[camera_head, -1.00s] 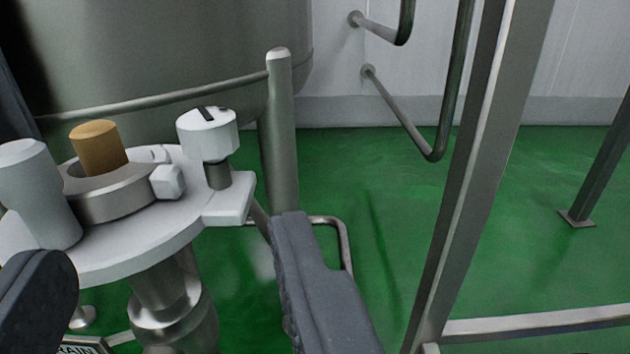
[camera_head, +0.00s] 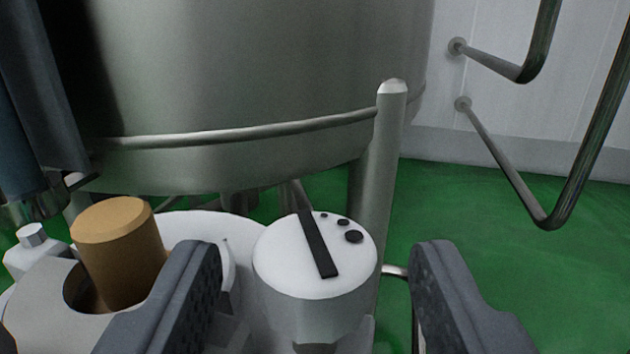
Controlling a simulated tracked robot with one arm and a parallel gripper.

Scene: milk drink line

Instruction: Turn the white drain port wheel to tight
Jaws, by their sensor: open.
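The white wheel (camera_head: 285,268) is a short upright cylinder at bottom centre. A black bar crosses its top, slanting from upper left to lower right. Dark dots of growing size run along the right of its top rim. The bar's far end lies left of the smallest dot. My gripper (camera_head: 318,262) is open, with one dark finger left of the wheel and the other to its right. The wheel's lower part is cut off by the picture edge.
A tan plug (camera_head: 120,250) stands in a grey ring (camera_head: 40,310) left of my left finger, on a white round plate (camera_head: 205,225). A steel tank (camera_head: 240,70) with a leg (camera_head: 375,190) rises behind. Green floor (camera_head: 480,210) is open at right.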

